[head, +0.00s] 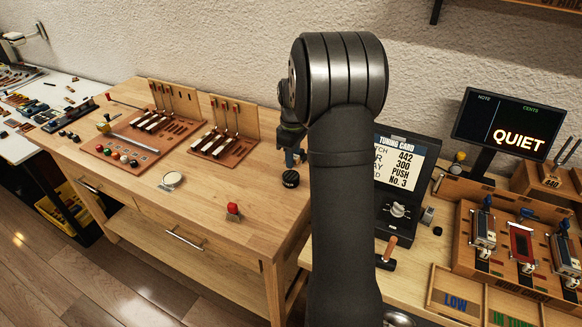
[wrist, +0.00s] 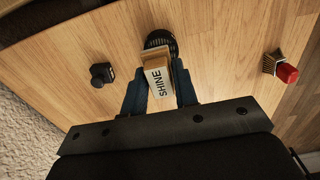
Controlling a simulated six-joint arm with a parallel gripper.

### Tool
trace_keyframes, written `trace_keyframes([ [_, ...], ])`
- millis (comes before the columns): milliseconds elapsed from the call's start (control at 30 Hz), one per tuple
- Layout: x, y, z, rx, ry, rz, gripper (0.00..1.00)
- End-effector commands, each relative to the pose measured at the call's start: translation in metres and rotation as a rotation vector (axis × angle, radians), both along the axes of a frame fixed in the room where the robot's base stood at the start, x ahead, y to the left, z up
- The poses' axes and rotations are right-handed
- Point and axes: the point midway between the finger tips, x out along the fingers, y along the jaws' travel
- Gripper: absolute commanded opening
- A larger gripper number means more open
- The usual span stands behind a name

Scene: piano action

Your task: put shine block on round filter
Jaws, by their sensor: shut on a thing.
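My gripper (wrist: 158,88) is shut on the shine block (wrist: 159,80), a pale tan block with SHINE in dark letters on its white face. A dark round piece with a mesh-like top, which looks like the round filter (wrist: 160,41), lies just beyond the block in the wrist view. The block covers part of it, and I cannot tell whether they touch. In the head view a black round piece (head: 291,178), apparently the same filter, sits on the bench just below my blue gripper fingers (head: 291,158). The block cannot be made out there.
A small black knobbed part (wrist: 102,74) and a red-topped brush (wrist: 284,70) lie on either side. The wooden bench (head: 140,205) also holds a pale round disc (head: 172,179) and tool racks (head: 222,146). Bare wood surrounds the filter. A tuning card case (head: 400,182) stands right of my arm.

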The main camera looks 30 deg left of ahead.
Motion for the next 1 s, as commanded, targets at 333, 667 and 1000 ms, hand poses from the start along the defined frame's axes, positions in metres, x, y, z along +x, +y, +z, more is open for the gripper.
trace_keyframes([
  [333,0.000,0.006,-0.033,-0.001,0.001,-0.001,0.05],
  [667,0.000,0.006,-0.043,0.001,-0.001,-0.001,0.05],
  [1000,0.000,0.006,-0.046,0.001,-0.001,-0.001,0.48],
])
